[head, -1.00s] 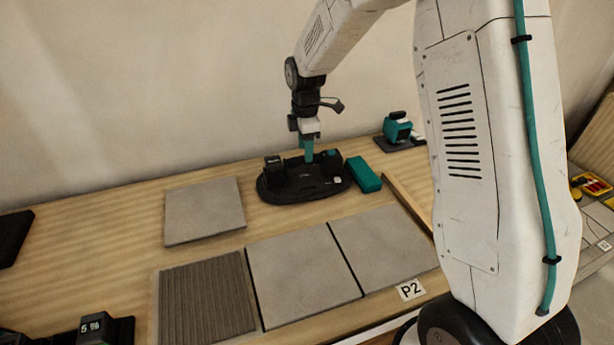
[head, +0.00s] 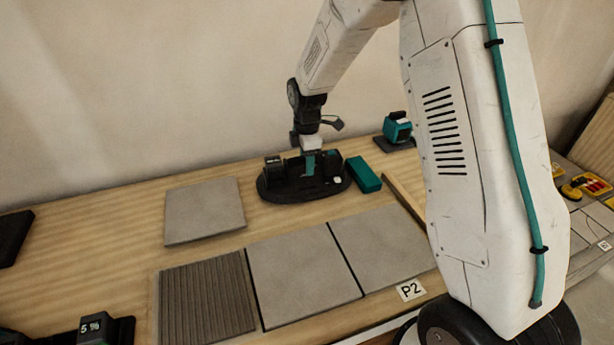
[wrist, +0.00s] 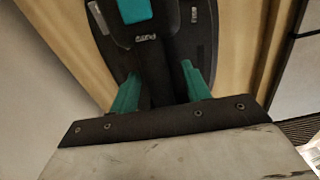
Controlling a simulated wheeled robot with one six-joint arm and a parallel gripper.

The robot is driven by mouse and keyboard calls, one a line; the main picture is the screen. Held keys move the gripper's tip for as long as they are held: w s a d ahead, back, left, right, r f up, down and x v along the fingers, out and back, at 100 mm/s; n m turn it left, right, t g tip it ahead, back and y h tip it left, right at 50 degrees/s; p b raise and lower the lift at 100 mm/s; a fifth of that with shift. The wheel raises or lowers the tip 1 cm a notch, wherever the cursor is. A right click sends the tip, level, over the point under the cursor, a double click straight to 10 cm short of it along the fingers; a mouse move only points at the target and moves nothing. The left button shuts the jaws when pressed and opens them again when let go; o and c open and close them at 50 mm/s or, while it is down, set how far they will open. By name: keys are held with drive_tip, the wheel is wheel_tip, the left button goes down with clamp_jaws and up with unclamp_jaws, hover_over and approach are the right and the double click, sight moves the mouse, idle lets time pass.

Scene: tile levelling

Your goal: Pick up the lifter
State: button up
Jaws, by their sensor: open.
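The lifter (head: 282,194) is a black oval body with two raised black blocks, and it sits flat on the wooden bench near the wall in the head view. In the wrist view, the lifter (wrist: 184,38) shows a teal button at the top and a dark bar along its middle. My gripper (head: 309,170) is down over the lifter, between its raised blocks. In the wrist view, the teal fingers of my gripper (wrist: 159,78) are open, one on each side of the dark bar. I cannot tell whether they touch it.
A teal block (head: 364,174) lies close to the right of the lifter. A loose grey tile (head: 204,211) lies to the left, and laid tiles (head: 303,264) are in front. A teal and black device (head: 397,130) stands at the back right. A black device (head: 108,329) stands front left.

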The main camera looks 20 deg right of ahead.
idle(0.3)
clamp_jaws()
